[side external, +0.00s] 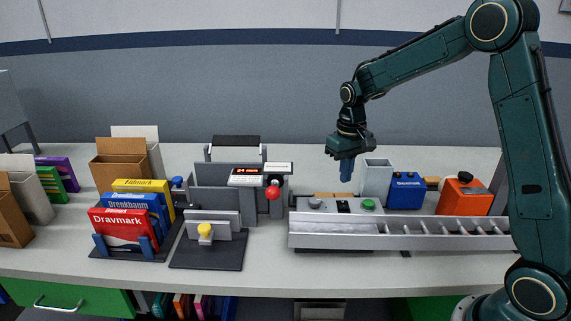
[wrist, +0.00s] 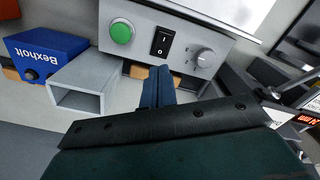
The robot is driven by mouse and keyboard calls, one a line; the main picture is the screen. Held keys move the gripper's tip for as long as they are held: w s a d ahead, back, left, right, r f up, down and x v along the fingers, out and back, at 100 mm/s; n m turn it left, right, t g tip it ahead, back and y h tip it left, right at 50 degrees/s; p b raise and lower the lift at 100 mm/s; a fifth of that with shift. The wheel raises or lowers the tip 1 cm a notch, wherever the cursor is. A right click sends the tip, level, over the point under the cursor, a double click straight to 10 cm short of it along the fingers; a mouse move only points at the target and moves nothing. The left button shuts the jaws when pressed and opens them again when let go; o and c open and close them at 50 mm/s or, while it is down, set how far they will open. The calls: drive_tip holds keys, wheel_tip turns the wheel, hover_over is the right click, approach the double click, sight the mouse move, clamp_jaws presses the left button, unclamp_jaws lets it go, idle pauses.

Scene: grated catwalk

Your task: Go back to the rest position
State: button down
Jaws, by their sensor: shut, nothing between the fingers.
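My gripper (side external: 347,171) hangs from my arm above the back of the bench, pointing down, with its blue fingers together and nothing between them. In the wrist view my gripper (wrist: 158,86) shows its blue fingers side by side, in front of a grey control box (wrist: 190,75). In the side view the fingers are just left of an open grey bin (side external: 376,180) and behind the control box (side external: 335,206). Whether the fingertips touch anything is hard to tell.
A metal chute (side external: 400,236) runs along the front right. A blue Bexholt box (side external: 407,191) and an orange container (side external: 464,195) stand right of the bin. A machine with a red knob (side external: 272,192) stands left. Several cartons (side external: 122,228) fill the far left. Space above the bench is clear.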

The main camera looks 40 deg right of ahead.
drive_tip(key=shift+r, duration=0.3)
drive_tip(key=s+a+r+n+t, duration=0.1)
drive_tip(key=s+a+r, duration=0.2)
drive_tip(key=s+r, duration=0.25)
drive_tip(key=s+a+r+t, duration=0.2)
drive_tip(key=s+a+r, duration=0.1)
drive_tip(key=s+r, duration=0.25)
drive_tip(key=s+a+r+n+t, duration=0.1)
drive_tip(key=s+a, duration=0.3)
drive_tip(key=s, duration=1)
drive_tip(key=shift+s+a+r+n+t, duration=0.25)
drive_tip(key=shift+n+t, duration=0.25)
drive_tip(key=shift+t, duration=0.3)
drive_tip(key=shift+w, duration=0.1)
